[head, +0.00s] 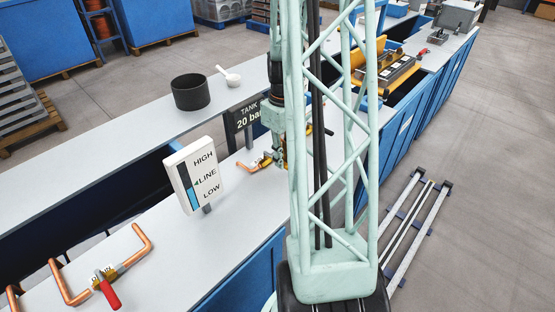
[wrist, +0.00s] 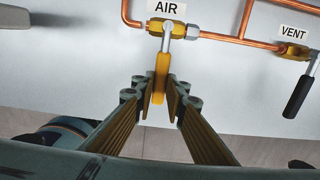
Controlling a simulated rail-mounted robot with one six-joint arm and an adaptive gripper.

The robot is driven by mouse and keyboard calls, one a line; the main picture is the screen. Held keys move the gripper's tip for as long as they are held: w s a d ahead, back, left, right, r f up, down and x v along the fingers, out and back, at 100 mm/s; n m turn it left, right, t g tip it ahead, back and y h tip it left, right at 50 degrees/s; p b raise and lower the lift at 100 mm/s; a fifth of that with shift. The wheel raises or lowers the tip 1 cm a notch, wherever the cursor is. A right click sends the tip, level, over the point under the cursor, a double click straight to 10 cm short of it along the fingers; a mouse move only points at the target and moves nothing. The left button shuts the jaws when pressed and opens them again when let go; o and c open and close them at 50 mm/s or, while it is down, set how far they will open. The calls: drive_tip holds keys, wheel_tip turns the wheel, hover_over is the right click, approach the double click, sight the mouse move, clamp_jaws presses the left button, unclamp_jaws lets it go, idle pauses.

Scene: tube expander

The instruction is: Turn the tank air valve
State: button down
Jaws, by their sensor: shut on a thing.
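In the wrist view, the tank air valve (wrist: 168,25) is a brass body on a copper pipe, under a white AIR label. Its lever points down the picture from the valve and ends in a yellow handle (wrist: 162,70). My gripper (wrist: 160,92) has one finger on each side of the yellow handle and is shut on it. In the head view, my gripper is at the bench near copper pipe and brass fittings, largely hidden behind my own lattice column.
A VENT valve with a black handle (wrist: 297,97) sits right of the air valve. A TANK 20 bar sign (head: 248,117) and a HIGH/LINE/LOW gauge (head: 196,173) stand on the bench. A red-handled valve (head: 107,290) is at lower left. A black pot (head: 191,92) stands behind.

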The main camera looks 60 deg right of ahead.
idle(0.4)
drive_tip(key=c, duration=2.6)
unclamp_jaws()
drive_tip(key=shift+r, duration=0.15)
wheel_tip(320, 180, up, 12)
drive_tip(key=shift+a, duration=0.1)
